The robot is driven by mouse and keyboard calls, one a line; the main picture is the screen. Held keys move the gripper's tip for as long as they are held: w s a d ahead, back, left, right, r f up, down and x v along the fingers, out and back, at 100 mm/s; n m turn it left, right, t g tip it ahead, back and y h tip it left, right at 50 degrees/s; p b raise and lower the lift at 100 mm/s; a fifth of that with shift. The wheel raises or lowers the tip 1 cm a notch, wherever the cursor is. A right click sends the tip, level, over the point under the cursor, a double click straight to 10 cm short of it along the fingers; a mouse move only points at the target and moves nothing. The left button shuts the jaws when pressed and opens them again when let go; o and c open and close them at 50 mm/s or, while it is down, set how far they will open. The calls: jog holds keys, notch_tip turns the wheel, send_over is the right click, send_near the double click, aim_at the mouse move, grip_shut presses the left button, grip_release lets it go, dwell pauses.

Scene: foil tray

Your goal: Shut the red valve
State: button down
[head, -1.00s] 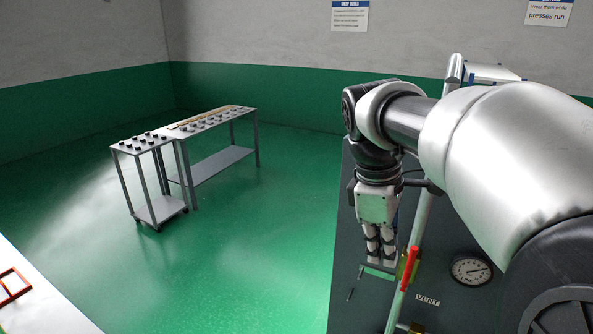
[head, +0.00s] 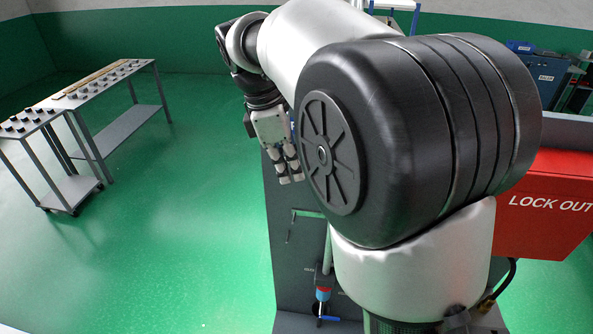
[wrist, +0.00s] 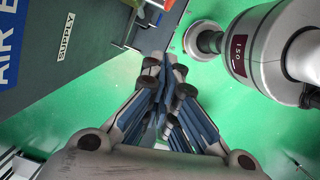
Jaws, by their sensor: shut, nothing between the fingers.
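The red lever by the VENT label is not visible in the head view now; my arm covers that part of the dark panel (head: 287,245). In the wrist view, a small red piece (wrist: 168,5) shows at the top edge beside a brass-coloured part; I cannot tell if it is the valve's lever. My gripper (head: 291,181) points down beside the panel's upper left part in the head view. In the wrist view its fingers (wrist: 165,68) are together with nothing between them, apart from the red piece.
A green bar (head: 307,213) sticks out at the panel. A blue lever (head: 327,318) is low on it. A red LOCK OUT box (head: 540,215) stands right of my arm. A table (head: 100,80) and a cart (head: 28,122) stand at left. The green floor between is clear.

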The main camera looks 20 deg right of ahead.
jog(key=s+d+f, duration=0.2)
jog(key=d+f, duration=0.3)
jog(key=f, duration=0.2)
jog(key=shift+s+d+f, duration=0.15)
jog(key=shift+d, duration=0.05)
